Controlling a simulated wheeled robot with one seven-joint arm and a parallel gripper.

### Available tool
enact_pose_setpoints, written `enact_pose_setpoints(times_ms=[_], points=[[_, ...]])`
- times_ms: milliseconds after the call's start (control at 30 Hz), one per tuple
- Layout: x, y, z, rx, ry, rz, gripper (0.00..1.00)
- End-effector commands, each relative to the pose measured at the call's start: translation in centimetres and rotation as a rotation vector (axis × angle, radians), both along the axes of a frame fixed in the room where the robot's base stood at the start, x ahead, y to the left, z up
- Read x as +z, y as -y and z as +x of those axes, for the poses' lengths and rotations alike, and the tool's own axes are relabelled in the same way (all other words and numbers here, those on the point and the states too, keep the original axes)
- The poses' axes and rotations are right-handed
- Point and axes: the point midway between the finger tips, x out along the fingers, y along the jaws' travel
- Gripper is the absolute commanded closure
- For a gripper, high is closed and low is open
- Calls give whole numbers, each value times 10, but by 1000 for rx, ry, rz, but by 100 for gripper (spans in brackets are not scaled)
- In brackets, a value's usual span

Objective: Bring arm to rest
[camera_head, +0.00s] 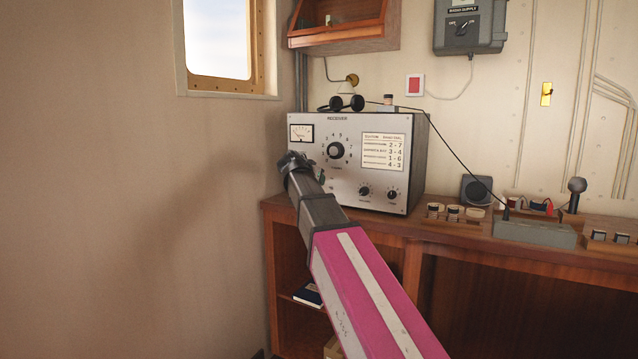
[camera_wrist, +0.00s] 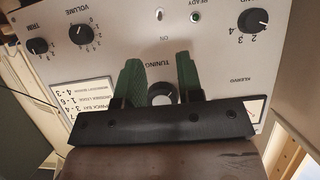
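My arm reaches up to the receiver (camera_head: 410,160), a grey box with a dark side on the wooden desk. My gripper (camera_head: 318,174) is in front of its left part, below and left of the large tuning knob (camera_head: 336,151). In the wrist view, which is upside down, my gripper (camera_wrist: 158,72) has its two green fingers apart, with nothing held between them. The tuning knob also shows there (camera_wrist: 160,94), between the fingers in the picture; I cannot tell any contact. The band knob (camera_wrist: 252,22) shows there, but my arm hides it in the head view.
The desk (camera_head: 440,233) carries a small speaker (camera_head: 476,191), a microphone (camera_head: 576,190) and small devices. Headphones (camera_head: 347,102) lie on the receiver. A wooden wall shelf (camera_head: 345,42) hangs above. The wall at left (camera_head: 130,210) is bare below the window (camera_head: 218,40).

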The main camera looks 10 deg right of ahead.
Motion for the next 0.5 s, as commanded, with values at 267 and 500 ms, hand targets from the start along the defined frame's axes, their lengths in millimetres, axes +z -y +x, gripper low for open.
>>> enact_pose_setpoints(times_ms=[267, 500], points=[[0, 0, 0, -1, 0, 0, 66], [-44, 8, -9, 20, -83, 1, 66]])
